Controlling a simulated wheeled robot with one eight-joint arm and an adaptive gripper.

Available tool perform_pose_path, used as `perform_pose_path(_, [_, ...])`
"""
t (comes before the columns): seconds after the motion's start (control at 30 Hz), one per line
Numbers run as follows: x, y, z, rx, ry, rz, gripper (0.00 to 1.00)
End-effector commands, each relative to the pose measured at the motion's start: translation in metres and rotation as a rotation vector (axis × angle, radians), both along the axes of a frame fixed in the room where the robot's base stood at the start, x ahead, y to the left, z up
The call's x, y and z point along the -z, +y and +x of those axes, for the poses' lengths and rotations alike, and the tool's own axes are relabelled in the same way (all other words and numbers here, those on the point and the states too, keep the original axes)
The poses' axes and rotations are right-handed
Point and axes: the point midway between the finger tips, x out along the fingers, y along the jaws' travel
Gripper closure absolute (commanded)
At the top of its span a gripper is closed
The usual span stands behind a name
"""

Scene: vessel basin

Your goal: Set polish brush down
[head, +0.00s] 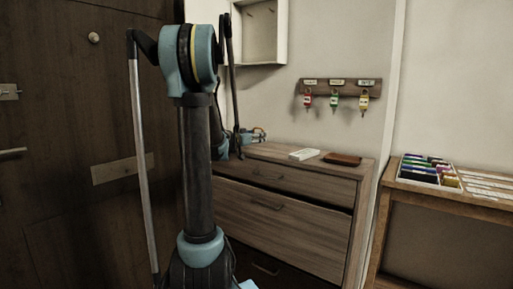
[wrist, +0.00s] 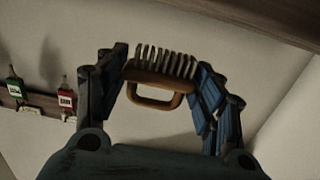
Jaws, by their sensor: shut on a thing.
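The polish brush (wrist: 158,82) has a brown wooden body with a loop handle and a row of pale bristles. In the wrist view it sits between the two blue-padded fingers of my gripper (wrist: 161,62), which is shut on it. The bristles point to the top of that picture, towards a wooden edge. In the head view my gripper (head: 250,136) is at the back left end of the dresser top (head: 284,152), partly behind my arm. The brush is too small there to tell whether it touches the wood.
A key rack (head: 341,88) with coloured tags hangs above. A tray of coloured items (head: 430,171) stands on the right-hand table. A dark door (head: 75,130) is at left.

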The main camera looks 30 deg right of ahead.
Motion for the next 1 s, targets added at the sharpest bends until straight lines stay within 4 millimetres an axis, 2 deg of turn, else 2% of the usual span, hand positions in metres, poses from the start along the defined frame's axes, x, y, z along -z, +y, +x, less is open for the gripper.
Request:
perform_pose_path(0.33, [0.036,0.0,0.0,0.0,0.0,0.0,0.57])
perform_pose_path(0.77, [0.043,-0.001,-0.001,0.002,0.0,0.0,0.57])
perform_pose_path(0.8, [0.043,-0.001,-0.001,0.002,0.0,0.0,0.36])
perform_pose_path(0.87, [0.043,-0.002,-0.002,0.003,0.0,0.0,0.22])
perform_pose_path(0.9, [0.043,-0.002,-0.002,0.003,0.0,0.0,0.18])
perform_pose_path(1.0, [0.043,-0.002,-0.002,0.003,0.0,0.0,0.18])
